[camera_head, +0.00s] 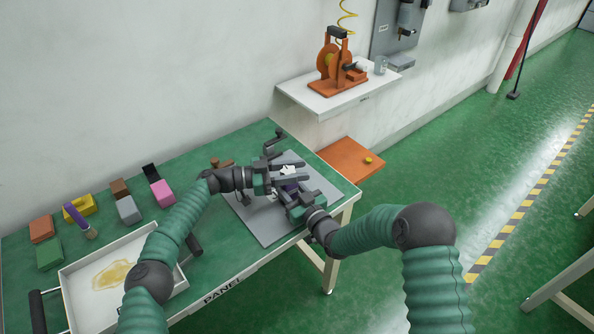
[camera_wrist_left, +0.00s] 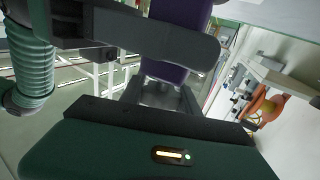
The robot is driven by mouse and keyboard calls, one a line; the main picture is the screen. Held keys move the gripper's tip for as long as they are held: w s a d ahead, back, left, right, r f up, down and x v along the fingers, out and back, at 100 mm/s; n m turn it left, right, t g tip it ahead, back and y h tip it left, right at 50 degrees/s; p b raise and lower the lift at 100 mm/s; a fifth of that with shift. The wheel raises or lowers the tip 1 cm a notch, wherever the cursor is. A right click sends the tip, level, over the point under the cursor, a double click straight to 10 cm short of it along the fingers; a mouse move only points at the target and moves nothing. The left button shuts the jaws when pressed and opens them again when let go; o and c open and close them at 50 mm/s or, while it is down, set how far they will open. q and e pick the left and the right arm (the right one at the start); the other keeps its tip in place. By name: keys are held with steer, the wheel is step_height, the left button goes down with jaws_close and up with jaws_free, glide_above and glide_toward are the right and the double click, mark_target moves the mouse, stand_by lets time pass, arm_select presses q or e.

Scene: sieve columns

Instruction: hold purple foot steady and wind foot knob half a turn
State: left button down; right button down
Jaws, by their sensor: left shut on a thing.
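The purple foot (camera_head: 291,187) is small and partly hidden between my two grippers over the grey mat; it also shows as a purple body (camera_wrist_left: 180,14) at the top of the left wrist view. My left gripper (camera_head: 287,172) comes in from the left and is shut on the purple foot. My right gripper (camera_head: 290,193) is right beside it, close against the foot; its jaws are too small and covered to read. In the left wrist view a dark grey finger (camera_wrist_left: 150,40) crosses in front of the purple body. I cannot make out the foot knob.
A grey mat (camera_head: 256,222) lies on the green bench. A white tray (camera_head: 70,285) with a yellowish patch stands at the front left. Several coloured blocks and a purple piece (camera_head: 76,215) stand behind it. An orange machine (camera_head: 334,65) sits on a wall shelf.

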arm_select(q)
steer(key=c, duration=0.9)
jaws_free()
steer(key=shift+w+a, duration=0.1)
steer(key=a, duration=0.4)
steer(key=s+a, duration=0.1)
steer(key=a, duration=0.7)
steer(key=shift+s+f, duration=0.15)
steer(key=shift+s, duration=0.2)
